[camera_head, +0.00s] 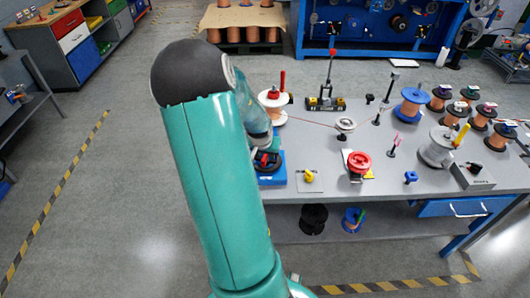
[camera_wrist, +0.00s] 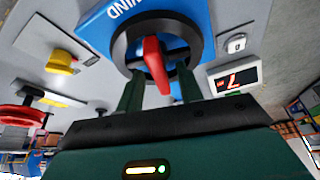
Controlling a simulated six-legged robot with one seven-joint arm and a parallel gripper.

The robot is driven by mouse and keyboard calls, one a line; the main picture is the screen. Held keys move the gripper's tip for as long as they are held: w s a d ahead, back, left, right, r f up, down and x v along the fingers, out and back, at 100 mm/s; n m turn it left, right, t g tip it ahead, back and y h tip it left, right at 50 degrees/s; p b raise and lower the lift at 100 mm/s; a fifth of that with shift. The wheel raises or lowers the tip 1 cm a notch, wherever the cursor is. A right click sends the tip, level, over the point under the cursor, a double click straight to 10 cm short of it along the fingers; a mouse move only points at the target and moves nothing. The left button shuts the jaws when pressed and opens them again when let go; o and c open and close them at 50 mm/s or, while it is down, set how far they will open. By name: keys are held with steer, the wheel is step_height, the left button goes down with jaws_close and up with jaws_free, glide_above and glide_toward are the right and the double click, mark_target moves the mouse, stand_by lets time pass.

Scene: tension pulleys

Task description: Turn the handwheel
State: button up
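The black handwheel (camera_wrist: 122,45) is a ring with a red bar (camera_wrist: 153,60) across its middle. It sits on a blue panel (camera_wrist: 98,22) marked "WIND". In the head view the handwheel (camera_head: 267,160) is on a blue box at the table's left end, partly hidden by my arm. My gripper (camera_wrist: 160,82) is at the wheel, its two green fingers apart, one on each side of the red bar. The fingers do not look closed on it. Whether the fingertips touch the ring or bar cannot be told.
A display (camera_wrist: 235,78) with a red digit is beside the panel. A yellow knob (camera_head: 310,176) and a red wheel (camera_head: 359,161) are to the right on the grey table (camera_head: 330,200). White spools (camera_head: 273,104) and posts stand farther back. The floor at left is clear.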

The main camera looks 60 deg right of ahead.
steer(key=v, duration=1.3)
steer(key=shift+r, duration=0.4)
steer(key=w+a+r+n+t+y, duration=0.1)
steer(key=w+a+r+n, duration=0.2)
steer(key=a, duration=0.5)
steer(key=w+a+r+n+t+y, duration=0.2)
steer(key=w+a, duration=0.2)
steer(key=a, duration=0.4)
steer(key=w+a+r+n+t+y, duration=0.1)
steer(key=w+a+r+n, duration=0.2)
steer(key=a, duration=0.5)
steer(key=s+a+r+n, duration=0.2)
steer(key=a+n, duration=0.1)
steer(key=a, duration=0.6)
steer(key=s+a+r+n, duration=0.3)
steer(key=a+n, duration=0.1)
steer(key=a, duration=0.6)
steer(key=shift+s+a+n+t+y, duration=0.15)
steer(key=shift+a+n+t+y, duration=0.15)
steer(key=shift+t, duration=0.1)
steer(key=shift+d+r, duration=0.15)
